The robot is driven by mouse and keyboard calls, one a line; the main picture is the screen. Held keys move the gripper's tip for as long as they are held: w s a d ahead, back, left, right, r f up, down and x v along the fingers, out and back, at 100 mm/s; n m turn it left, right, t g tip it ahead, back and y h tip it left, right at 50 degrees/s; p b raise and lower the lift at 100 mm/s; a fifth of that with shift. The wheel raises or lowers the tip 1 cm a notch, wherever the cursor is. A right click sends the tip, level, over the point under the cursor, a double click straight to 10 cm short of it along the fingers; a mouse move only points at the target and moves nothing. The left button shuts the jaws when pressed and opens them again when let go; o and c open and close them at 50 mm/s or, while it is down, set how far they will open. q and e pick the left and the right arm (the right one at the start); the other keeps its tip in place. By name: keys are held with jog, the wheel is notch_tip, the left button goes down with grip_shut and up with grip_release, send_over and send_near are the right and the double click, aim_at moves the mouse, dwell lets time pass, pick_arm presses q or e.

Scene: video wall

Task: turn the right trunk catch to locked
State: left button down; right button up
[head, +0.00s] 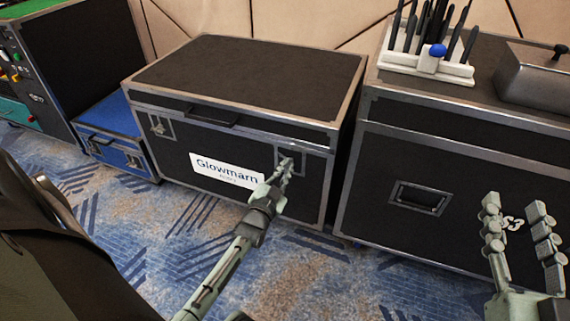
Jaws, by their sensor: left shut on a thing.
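The black trunk (262,66) with metal edges stands on the carpet, its lid closed. Its right catch (297,153) is on the front face near the right end, partly hidden by my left gripper. My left gripper (286,167) is shut on the right catch. Whether the catch is turned to locked cannot be told. The left catch (158,126) shows on the same face. My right gripper (519,208) is open and empty at the lower right, in front of another black case.
The black case (372,180) at the right carries a white rack (398,62) of dark tools and a grey metal box (530,82). A blue case (112,119) stands left of the trunk. Patterned carpet (310,262) lies free in front.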

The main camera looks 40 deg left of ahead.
pick_arm(q)
jog(key=m, duration=0.4)
jog(key=shift+w+r+m+p, duration=0.2)
jog(key=shift+w+m+p, duration=0.05)
jog(key=shift+m+p, duration=0.1)
pick_arm(e)
notch_tip(320, 180, down, 5)
jog(key=d+g+h, duration=0.2)
pick_arm(q)
jog(key=shift+d+f+m+b, duration=0.1)
jog(key=shift+m+b, duration=0.3)
jog(key=shift+m, duration=1.6)
jog(key=shift+d+f+m+b, duration=0.1)
jog(key=shift+m+b, duration=0.25)
jog(key=shift+m, duration=1.6)
pick_arm(e)
notch_tip(320, 180, up, 7)
jog(key=a+t+y, duration=0.2)
jog(key=t, duration=0.1)
jog(key=shift+s+a, duration=0.3)
pick_arm(q)
jog(key=c, duration=1.7)
grip_release()
jog(key=shift+w+d, duration=0.1)
pick_arm(e)
jog(key=shift+w+f, duration=0.1)
pick_arm(q)
jog(key=shift+f, duration=0.1)
